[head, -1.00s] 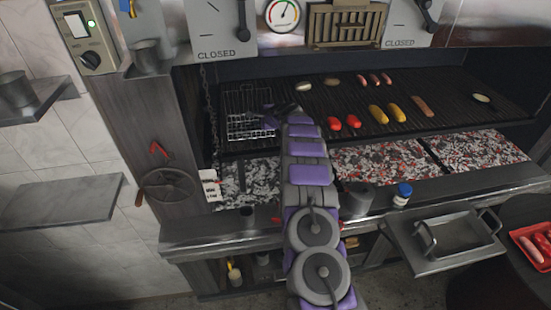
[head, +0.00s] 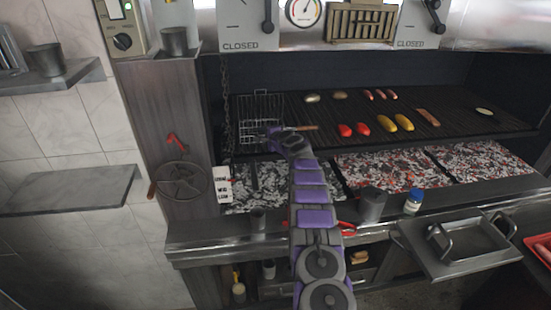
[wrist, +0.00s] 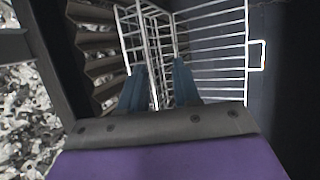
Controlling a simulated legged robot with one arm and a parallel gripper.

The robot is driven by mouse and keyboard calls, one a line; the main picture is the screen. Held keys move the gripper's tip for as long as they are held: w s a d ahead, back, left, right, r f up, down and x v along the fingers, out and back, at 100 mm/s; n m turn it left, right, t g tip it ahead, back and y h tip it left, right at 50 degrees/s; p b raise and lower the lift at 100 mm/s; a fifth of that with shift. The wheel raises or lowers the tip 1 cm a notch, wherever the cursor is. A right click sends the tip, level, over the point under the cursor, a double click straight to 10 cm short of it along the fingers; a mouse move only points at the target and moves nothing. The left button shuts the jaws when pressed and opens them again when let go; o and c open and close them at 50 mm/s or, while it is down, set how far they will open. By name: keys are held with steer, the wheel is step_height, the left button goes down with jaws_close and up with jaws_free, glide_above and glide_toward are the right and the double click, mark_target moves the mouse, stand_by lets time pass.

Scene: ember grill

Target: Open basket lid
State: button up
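The wire basket (head: 262,108) sits at the left end of the grill grate, with a wooden handle (head: 306,128) pointing right. In the wrist view it shows as a narrow wire grid (wrist: 150,35) on the left and a wider barred panel (wrist: 215,50) on the right, set at different angles. A small wire loop (wrist: 263,55) sticks out at the right edge. My gripper (head: 272,132) is at the basket's near side. In the wrist view its two blue-grey fingers (wrist: 160,68) are apart, with basket wires between or beneath them. Contact is unclear.
Sausages, red and yellow peppers and other food (head: 385,122) lie on the grate to the right. Glowing coals (head: 385,170) lie below. A chain (head: 227,110) hangs left of the basket. A metal cup (head: 371,204) and a blue-capped jar (head: 413,201) stand on the front ledge.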

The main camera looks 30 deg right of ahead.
steer(key=shift+s+f+b, duration=0.1)
steer(key=shift+f+b, duration=0.3)
steer(key=shift+b, duration=0.1)
steer(key=shift+d+f+b, duration=0.2)
steer(key=shift+b, duration=0.3)
steer(key=d+b, duration=0.1)
steer(key=d+f+b, duration=0.1)
steer(key=d+b, duration=0.1)
steer(key=shift+f+t, duration=0.1)
steer(key=shift+t, duration=0.3)
steer(key=shift+b, duration=0.6)
steer(key=a+b, duration=0.3)
steer(key=b, duration=0.1)
steer(key=shift+s+f, duration=0.1)
steer(key=shift+f, duration=0.15)
steer(key=shift+s+r, duration=0.15)
steer(key=shift+s, duration=0.05)
steer(key=s+d+b, duration=0.2)
steer(key=d, duration=0.1)
steer(key=shift+s+t, duration=0.1)
steer(key=shift+t, duration=0.2)
steer(key=s+a+r+b, duration=0.1)
steer(key=s+r+b, duration=0.1)
steer(key=s, duration=0.6)
steer(key=shift+s, duration=0.2)
